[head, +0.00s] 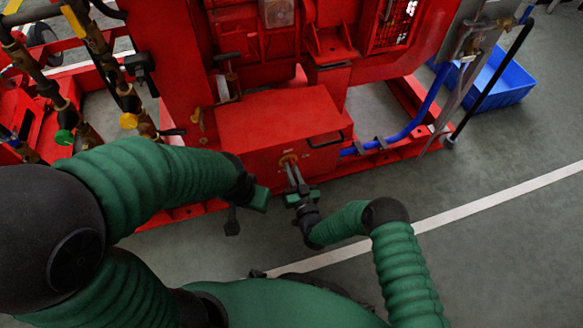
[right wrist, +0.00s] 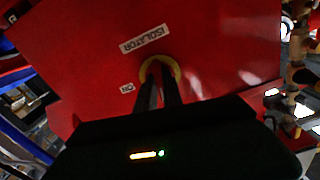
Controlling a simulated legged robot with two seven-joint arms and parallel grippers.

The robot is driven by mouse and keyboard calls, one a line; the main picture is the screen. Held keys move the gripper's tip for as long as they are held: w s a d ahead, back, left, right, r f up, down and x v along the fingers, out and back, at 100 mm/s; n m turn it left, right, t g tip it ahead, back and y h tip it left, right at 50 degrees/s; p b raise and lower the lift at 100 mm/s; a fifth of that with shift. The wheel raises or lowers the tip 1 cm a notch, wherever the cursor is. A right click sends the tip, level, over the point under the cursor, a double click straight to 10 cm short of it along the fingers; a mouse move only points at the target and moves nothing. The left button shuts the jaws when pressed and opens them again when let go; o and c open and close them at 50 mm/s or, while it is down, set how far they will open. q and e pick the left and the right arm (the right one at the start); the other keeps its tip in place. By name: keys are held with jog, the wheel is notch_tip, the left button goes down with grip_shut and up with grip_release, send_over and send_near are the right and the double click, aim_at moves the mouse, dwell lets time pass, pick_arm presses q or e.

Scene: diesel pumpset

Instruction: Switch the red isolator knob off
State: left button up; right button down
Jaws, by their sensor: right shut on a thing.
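The isolator knob sits on the front face of a red box (head: 278,121), inside a yellow ring (right wrist: 176,66). My right gripper (head: 289,162) reaches the ring, and its two dark fingers (right wrist: 158,78) are shut on the knob, which they mostly hide. In the right wrist view an upside-down ISOLATOR label (right wrist: 146,39) and an ON label (right wrist: 127,87) are on the red panel around it. The knob's angle cannot be read. My left gripper (head: 233,226) hangs in front of the machine, left of the box and apart from it; its jaw opening is unclear.
Brass pipework with yellow and green valve parts (head: 64,137) stands at the left. A blue hose (head: 415,120) runs right of the box, and a blue crate (head: 515,78) lies on the floor beyond. The floor at the lower right is open, crossed by a white line (head: 480,205).

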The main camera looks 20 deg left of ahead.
jog(key=shift+s+d+f+n, duration=0.1)
jog(key=shift+f+n, duration=0.15)
jog(key=shift+n, duration=0.35)
jog(key=shift+f, duration=0.1)
jog(key=c, duration=1.5)
grip_release()
jog(key=shift+r, duration=0.2)
jog(key=shift+p, duration=0.35)
jog(key=p+v, duration=0.6)
jog(key=v, duration=1)
jog(key=shift+s+d+p, duration=0.25)
jog(key=shift+s+p, duration=0.05)
jog(key=shift+p, duration=0.05)
